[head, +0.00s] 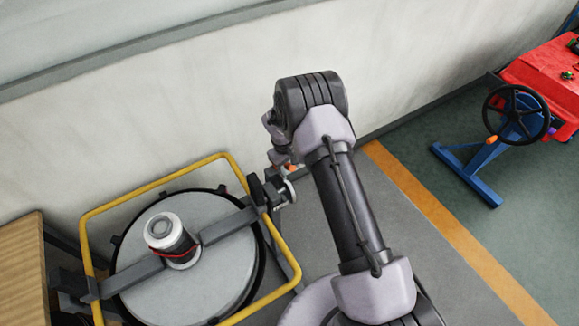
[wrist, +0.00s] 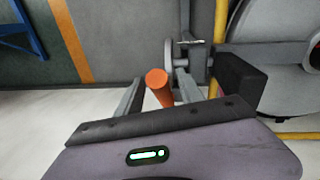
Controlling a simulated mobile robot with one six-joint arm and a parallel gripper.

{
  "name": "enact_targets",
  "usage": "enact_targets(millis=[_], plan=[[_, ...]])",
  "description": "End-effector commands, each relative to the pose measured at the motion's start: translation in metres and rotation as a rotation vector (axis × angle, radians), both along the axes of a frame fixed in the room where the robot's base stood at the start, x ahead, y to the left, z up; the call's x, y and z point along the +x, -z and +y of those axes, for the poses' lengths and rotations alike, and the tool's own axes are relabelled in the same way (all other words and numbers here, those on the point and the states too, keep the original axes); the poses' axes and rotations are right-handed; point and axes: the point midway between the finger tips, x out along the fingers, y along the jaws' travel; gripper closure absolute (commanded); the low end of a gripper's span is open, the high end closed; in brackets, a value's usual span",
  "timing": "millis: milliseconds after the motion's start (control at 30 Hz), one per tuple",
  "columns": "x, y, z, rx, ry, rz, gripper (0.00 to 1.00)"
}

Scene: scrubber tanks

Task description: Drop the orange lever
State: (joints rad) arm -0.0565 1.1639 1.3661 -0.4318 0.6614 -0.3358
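The orange lever (wrist: 160,88) shows in the wrist view as a round-ended rod pointing toward the camera. It stands beside the tank's grey clamp fitting (wrist: 178,62). My gripper (wrist: 158,98) is open, with one finger on each side of the lever and visible gaps between. No contact with the lever can be seen. In the head view only a small orange part of the lever (head: 291,167) shows, beside the fitting (head: 283,190). My arm hides most of the gripper there.
A round grey tank lid (head: 220,270) with a yellow tubular frame (head: 153,183) stands left of my arm. A pale wall (head: 200,110) rises close behind. A blue stand with a black handwheel (head: 515,113) and a red surface (head: 548,75) are far right. Floor between is clear.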

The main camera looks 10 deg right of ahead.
Motion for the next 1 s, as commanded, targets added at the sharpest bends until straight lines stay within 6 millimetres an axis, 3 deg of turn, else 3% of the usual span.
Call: enact_targets(millis=[33, 200, 233, 1000], plan=[[0.0, -0.0001, 0.0, 0.0, 0.0, 0.0, 0.65], [-0.0001, -0.0002, 0.0001, 0.0, 0.0, 0.0, 0.98], [-0.0001, -0.0003, 0.0001, 0.0, 0.0, 0.0, 1.0], [0.0001, -0.0006, 0.0001, 0.0, 0.0, 0.0, 1.0]])
